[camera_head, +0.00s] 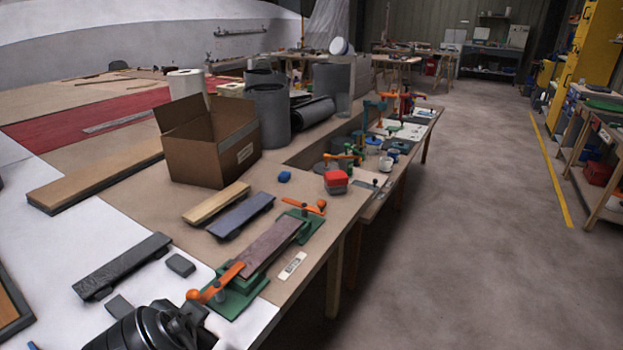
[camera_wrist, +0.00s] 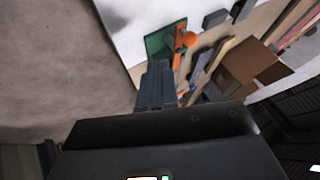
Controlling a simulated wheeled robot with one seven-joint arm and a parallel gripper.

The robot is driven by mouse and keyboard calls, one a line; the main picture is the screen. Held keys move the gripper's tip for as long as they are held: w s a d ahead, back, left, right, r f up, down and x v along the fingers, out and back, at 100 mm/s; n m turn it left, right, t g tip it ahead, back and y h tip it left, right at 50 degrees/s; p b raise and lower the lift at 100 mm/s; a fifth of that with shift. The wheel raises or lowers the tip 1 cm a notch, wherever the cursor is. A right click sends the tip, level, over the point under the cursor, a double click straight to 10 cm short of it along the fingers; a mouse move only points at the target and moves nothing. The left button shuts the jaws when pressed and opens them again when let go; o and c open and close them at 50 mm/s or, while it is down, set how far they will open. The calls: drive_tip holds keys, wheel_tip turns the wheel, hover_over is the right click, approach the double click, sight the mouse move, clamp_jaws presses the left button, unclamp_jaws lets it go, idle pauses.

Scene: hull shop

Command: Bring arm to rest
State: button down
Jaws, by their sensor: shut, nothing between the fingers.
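My gripper (camera_wrist: 159,72) shows in the wrist view, its dark fingers together with nothing held. Past the fingertips in that view is a green clamp base (camera_wrist: 160,40) with an orange handle (camera_wrist: 187,39); the fingers appear apart from it, though the gap is hard to judge. In the head view a black part of my arm (camera_head: 150,327) shows at the bottom edge, just left of the near green clamp (camera_head: 236,297). The fingers cannot be made out there. A brown-purple board (camera_head: 270,246) lies across the two green clamps.
The bench holds a dark block (camera_head: 122,266), a blue-grey block (camera_head: 241,215), a wooden block (camera_head: 216,203), an open cardboard box (camera_head: 212,155) and a red container (camera_head: 336,182). Grey rolls (camera_head: 269,115) stand behind. Clear floor (camera_head: 480,220) lies right of the bench.

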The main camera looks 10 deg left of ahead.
drive_tip(key=s+d+f+n, duration=0.1)
drive_tip(key=d+f, duration=0.4)
drive_tip(key=d, duration=0.3)
drive_tip(key=s+d+f, duration=0.2)
drive_tip(key=d+f, duration=0.4)
drive_tip(key=d, duration=0.1)
drive_tip(key=s+d+f+n+t, duration=0.15)
drive_tip(key=s+d, duration=0.45)
drive_tip(key=d, duration=0.7)
drive_tip(key=s+d+r+t, duration=0.4)
drive_tip(key=s+d+r, duration=0.1)
drive_tip(key=s+d, duration=0.65)
drive_tip(key=s+d+r+t+h, duration=0.1)
drive_tip(key=s+d+r, duration=0.3)
drive_tip(key=r, duration=0.1)
drive_tip(key=s+d+r+t+h, duration=0.1)
drive_tip(key=s+d+r+h, duration=0.1)
drive_tip(key=s+r, duration=0.3)
drive_tip(key=shift+d+r+n+h, duration=0.3)
drive_tip(key=shift+d+r+n, duration=0.15)
drive_tip(key=shift+d+r, duration=0.4)
drive_tip(key=shift+f, duration=0.1)
